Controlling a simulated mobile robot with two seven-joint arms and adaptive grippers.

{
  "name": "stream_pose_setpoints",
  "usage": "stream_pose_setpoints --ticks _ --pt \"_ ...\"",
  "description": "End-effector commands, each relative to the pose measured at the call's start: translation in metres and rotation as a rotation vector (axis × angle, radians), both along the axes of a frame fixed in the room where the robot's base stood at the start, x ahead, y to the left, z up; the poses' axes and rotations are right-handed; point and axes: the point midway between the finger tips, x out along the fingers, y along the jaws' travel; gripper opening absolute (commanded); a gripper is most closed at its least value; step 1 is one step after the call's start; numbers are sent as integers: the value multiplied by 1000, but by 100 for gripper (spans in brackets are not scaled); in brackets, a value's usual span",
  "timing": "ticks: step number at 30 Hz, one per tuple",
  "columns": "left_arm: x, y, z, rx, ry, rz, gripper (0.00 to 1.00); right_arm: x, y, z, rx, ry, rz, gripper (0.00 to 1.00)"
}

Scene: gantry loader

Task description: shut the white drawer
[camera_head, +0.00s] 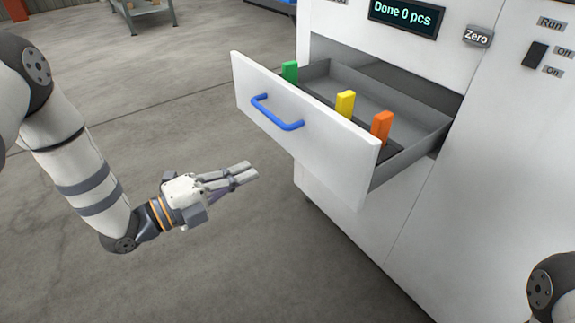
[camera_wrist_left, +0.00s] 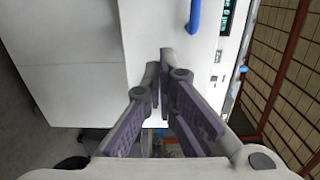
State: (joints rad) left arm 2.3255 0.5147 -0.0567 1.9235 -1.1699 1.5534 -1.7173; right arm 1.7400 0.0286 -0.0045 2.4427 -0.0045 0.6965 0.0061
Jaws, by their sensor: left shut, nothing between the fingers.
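The white drawer (camera_head: 300,140) stands pulled out from the white machine, with a blue handle (camera_head: 277,115) on its front. Its front panel also shows in the left wrist view (camera_wrist_left: 178,35), with part of the blue handle (camera_wrist_left: 194,14) at the top. A green block (camera_head: 290,71), a yellow block (camera_head: 345,102) and an orange block (camera_head: 381,126) stand in the drawer. My left gripper (camera_head: 250,170) is shut and empty, in front of the drawer and to the lower left of its front, apart from it in the head view. My right gripper is not in view.
The white machine (camera_head: 460,170) carries a display (camera_head: 407,17), a Zero button (camera_head: 478,36) and a dark switch (camera_head: 536,54). A grey table (camera_head: 145,12) stands far back at the left. The floor left of the drawer is clear.

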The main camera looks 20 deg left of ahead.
Motion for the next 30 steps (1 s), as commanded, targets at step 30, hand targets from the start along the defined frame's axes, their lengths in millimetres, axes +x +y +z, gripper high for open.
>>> stream_pose_setpoints --ticks 30 --pt "100 -80 0 -2 9 0 0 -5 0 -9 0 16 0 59"
